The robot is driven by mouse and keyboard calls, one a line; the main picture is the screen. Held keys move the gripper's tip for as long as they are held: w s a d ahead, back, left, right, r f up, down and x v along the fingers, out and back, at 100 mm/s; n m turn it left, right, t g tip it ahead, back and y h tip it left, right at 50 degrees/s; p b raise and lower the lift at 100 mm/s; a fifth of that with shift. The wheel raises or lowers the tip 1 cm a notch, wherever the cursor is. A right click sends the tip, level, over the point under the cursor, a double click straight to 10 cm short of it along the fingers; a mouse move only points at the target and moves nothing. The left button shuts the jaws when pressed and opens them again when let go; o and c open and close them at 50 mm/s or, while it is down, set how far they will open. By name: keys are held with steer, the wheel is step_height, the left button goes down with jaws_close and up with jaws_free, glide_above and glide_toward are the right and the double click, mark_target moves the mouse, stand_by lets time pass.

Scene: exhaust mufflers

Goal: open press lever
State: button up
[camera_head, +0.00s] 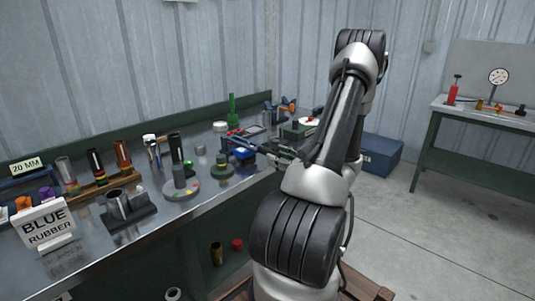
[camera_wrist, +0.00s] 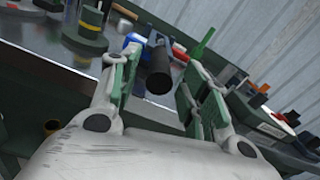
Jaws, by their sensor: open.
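My gripper (camera_wrist: 152,88) is open, with its two green-lined fingers spread on either side of a black cylindrical bar in the wrist view. This bar looks like the press lever (camera_wrist: 160,76); its round end faces the camera and lies between the fingers, with visible gaps on both sides. Blue parts (camera_wrist: 134,40), apparently of the press, show behind it. In the head view my gripper (camera_head: 276,153) reaches left over the bench, beside the blue device (camera_head: 243,154). The lever is too small to make out clearly there, and I cannot tell how far it is turned.
The metal bench (camera_head: 160,222) holds tubes, a round base with a dark post (camera_head: 180,182) and a "BLUE RUBBER" sign (camera_head: 48,225).

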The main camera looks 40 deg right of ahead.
steer(key=w, duration=0.5)
steer(key=shift+a, duration=0.2)
jaws_close()
